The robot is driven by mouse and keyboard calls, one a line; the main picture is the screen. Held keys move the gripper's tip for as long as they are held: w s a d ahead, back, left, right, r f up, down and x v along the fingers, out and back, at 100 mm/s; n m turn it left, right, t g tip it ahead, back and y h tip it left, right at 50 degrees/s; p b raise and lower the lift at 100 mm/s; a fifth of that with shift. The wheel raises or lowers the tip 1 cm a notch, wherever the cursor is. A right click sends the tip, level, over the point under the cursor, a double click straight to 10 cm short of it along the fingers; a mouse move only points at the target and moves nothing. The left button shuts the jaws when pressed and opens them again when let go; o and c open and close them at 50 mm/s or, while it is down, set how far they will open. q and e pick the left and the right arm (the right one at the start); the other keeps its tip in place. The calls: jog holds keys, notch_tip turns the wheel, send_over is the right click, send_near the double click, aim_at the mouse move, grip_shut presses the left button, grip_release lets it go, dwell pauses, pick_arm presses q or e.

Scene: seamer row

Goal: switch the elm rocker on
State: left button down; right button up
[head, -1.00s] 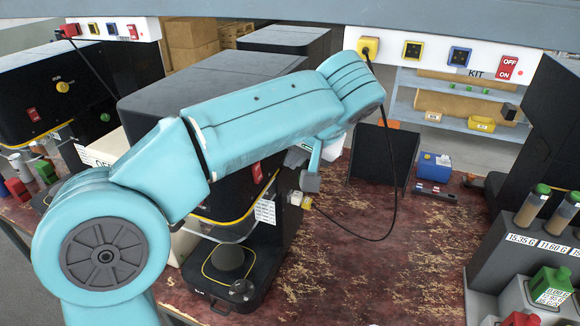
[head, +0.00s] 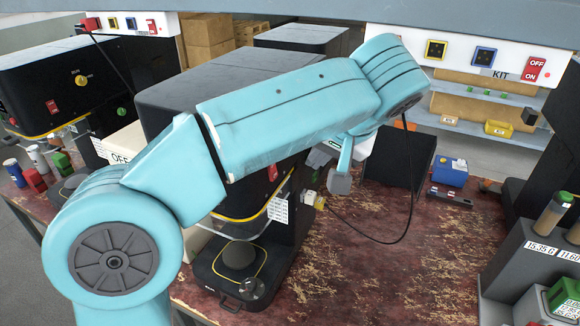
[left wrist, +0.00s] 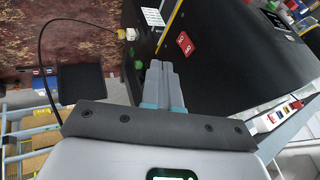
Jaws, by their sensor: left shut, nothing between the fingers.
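A red rocker switch (head: 272,172) is on the black face of the middle seamer, partly behind my left arm. The left wrist view shows a red rocker (left wrist: 185,43) on the black machine side, beyond and right of the fingertips. I cannot read a name marking it as elm, nor tell its position. My left gripper (head: 341,182) hangs right of the middle seamer, its fingers together and empty. In the left wrist view the shut fingers (left wrist: 162,72) point towards the machine, apart from the rocker. My right gripper is out of view.
Another seamer (head: 50,80) at left has its own red rocker (head: 51,106). A red OFF/ON switch (head: 534,69) sits on the rail. A black cable (head: 390,242) loops over the worn red bench (head: 340,270). A grey rack (head: 525,245) stands right.

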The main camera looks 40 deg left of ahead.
aim_at(273, 170)
pick_arm(q)
jog(key=w+a+f+p, duration=0.1)
jog(key=a+f, duration=0.8)
jog(key=shift+w, duration=0.35)
dwell(0.4)
jog(key=shift+a+r, duration=0.15)
